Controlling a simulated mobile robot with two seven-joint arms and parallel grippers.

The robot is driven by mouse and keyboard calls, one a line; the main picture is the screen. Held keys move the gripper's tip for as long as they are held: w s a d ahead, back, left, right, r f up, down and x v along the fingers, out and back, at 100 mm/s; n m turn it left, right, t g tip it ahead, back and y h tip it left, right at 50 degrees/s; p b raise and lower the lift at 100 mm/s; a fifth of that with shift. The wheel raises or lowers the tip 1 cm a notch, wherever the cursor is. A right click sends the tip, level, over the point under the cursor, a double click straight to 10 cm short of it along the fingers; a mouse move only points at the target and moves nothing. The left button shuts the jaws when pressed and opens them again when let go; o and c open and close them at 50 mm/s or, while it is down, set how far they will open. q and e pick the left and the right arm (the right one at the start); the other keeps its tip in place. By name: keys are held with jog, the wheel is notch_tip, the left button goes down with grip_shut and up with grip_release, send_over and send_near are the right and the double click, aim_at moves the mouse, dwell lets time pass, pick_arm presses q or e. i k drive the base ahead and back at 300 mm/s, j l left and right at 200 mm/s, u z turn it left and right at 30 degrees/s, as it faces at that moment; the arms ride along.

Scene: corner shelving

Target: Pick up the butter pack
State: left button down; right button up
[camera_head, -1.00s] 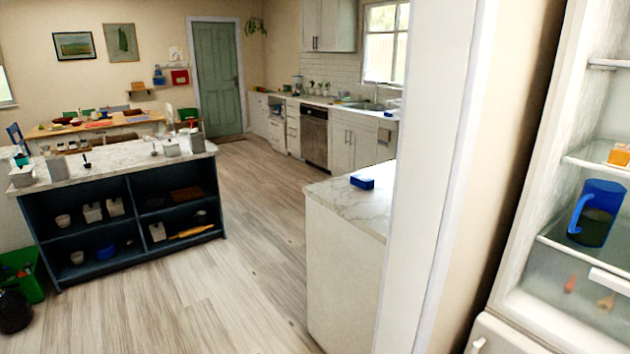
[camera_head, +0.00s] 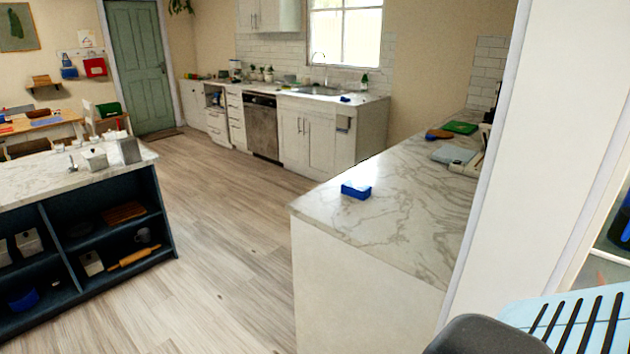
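No pack that I can name for sure as butter shows now. A small blue box (camera_head: 356,190) lies on the near end of the white marble counter (camera_head: 402,232), right of the middle of the head view. I cannot tell whether it is the butter pack. Neither of my grippers is in view.
A green board (camera_head: 460,128) and a grey-blue board (camera_head: 453,154) lie farther back on that counter. A white wall panel (camera_head: 545,150) stands at right. A dark shelf island (camera_head: 100,235) is at left. The wooden floor (camera_head: 225,230) between is clear.

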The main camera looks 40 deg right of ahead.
aim_at(354, 189)
jog(key=i+z, duration=0.2)
jog(key=i, duration=0.2)
jog(key=i+j+z, duration=0.2)
jog(key=i, duration=0.2)
jog(key=i+j+z, duration=0.2)
jog(key=i, duration=0.2)
jog(key=i+j+z, duration=0.15)
jog(key=i+z, duration=0.25)
jog(key=i+j+z, duration=0.15)
jog(key=z, duration=0.3)
jog(key=i+j+z, duration=0.2)
jog(key=j+z, duration=0.2)
jog(key=i+j+z, duration=0.15)
jog(key=j+z, duration=0.25)
